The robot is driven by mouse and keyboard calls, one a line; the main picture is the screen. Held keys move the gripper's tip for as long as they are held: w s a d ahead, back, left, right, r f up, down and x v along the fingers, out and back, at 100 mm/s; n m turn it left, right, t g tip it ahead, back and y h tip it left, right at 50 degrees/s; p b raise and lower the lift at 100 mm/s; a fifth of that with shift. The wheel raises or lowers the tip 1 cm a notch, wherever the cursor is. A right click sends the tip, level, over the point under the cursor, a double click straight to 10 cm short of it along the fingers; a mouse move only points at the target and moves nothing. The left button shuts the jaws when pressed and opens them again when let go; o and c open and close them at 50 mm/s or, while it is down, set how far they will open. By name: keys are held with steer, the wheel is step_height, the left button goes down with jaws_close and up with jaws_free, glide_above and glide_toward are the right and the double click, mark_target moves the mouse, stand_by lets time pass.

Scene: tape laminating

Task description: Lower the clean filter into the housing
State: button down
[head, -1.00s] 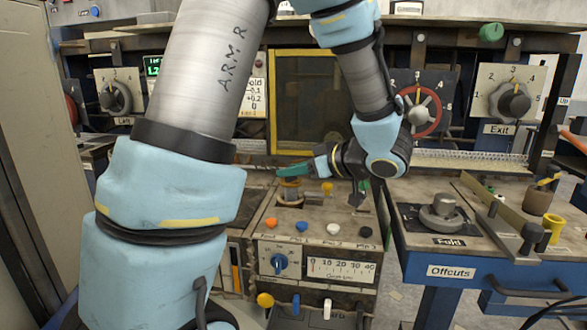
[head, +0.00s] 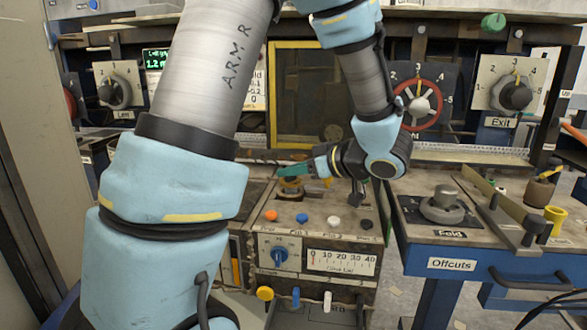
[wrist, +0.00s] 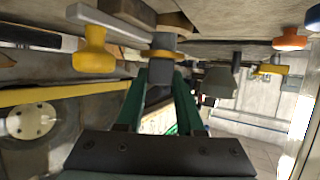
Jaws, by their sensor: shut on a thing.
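My gripper (head: 290,170) has green fingers and is low over the top of the middle machine (head: 345,235). In the wrist view my gripper (wrist: 160,78) is shut on a grey cylinder with a yellow-orange collar, which I take for the clean filter (wrist: 163,55). In the head view the filter (head: 291,186) shows as a small brassy round piece just under the fingers, above or in a round seat on the machine top, which I take for the housing (head: 290,197). The fingers and filter hide most of the seat, so I cannot tell how deep it sits.
Orange (head: 271,215), blue, white and black knobs stand along the machine's front edge. A yellow knob (wrist: 94,50) is close beside the fingers in the wrist view. A blue bench with a round metal fixture (head: 443,205) stands to the right. A yellow-framed window (head: 305,95) is behind.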

steer(key=shift+f+b, duration=0.3)
steer(key=shift+f, duration=0.35)
steer(key=shift+f, duration=0.1)
steer(key=shift+c, duration=2.3)
jaws_free()
steer(key=b+v, duration=0.2)
steer(key=v, duration=0.8)
steer(key=shift+s+d+r, duration=0.2)
steer(key=shift+s+d, duration=0.05)
